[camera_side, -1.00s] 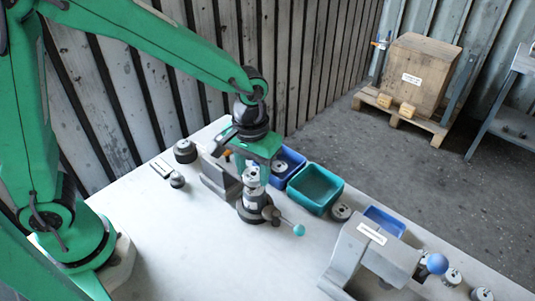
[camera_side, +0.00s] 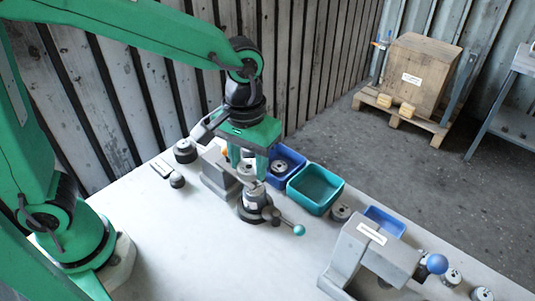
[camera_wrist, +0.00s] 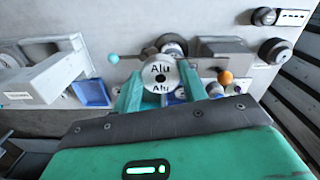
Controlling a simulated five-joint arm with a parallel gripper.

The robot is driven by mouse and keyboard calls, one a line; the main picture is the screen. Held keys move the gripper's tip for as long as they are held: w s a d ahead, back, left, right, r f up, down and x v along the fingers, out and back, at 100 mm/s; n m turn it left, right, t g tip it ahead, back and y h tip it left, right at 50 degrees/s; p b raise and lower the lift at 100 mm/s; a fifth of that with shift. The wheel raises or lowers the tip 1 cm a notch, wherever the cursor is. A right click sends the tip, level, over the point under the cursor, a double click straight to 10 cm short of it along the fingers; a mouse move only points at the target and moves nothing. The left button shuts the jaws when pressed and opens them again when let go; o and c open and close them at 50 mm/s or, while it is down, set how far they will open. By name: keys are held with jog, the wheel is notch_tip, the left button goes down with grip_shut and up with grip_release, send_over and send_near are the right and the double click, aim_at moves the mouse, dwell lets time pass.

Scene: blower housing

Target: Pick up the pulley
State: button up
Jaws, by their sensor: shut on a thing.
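The pulley (camera_wrist: 161,72), a silver-grey disc with "Alu" printed on it, sits between my two green fingers in the wrist view. My gripper (camera_wrist: 160,88) is shut on it. In the side view the pulley (camera_side: 246,169) shows between the fingertips of my gripper (camera_side: 248,167), partly hidden by a finger. It is held above and slightly left of a dark round fixture (camera_side: 252,208) with a teal-knobbed lever. Part of that fixture (camera_wrist: 172,44) shows behind the pulley in the wrist view.
A grey block device (camera_side: 217,178) stands close left of the fixture. A blue bin (camera_side: 298,160) holding parts, a teal bin (camera_side: 315,190) and another blue bin (camera_side: 384,220) line the far side. A grey press (camera_side: 362,250) stands at right. The front table is clear.

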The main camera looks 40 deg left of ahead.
jog(key=s+d+r, duration=0.4)
jog(key=s, duration=0.2)
jog(key=shift+r, duration=0.15)
jog(key=shift+w+d, duration=0.1)
dwell(1.0)
jog(key=w+d+f, duration=0.1)
jog(key=w+f, duration=0.4)
jog(key=w, duration=0.6)
jog(key=w+d+f, duration=0.2)
jog(key=w+f, duration=0.4)
jog(key=w, duration=0.6)
jog(key=shift+f, duration=0.15)
jog(key=shift+f, duration=0.1)
jog(key=shift+f, duration=2.9)
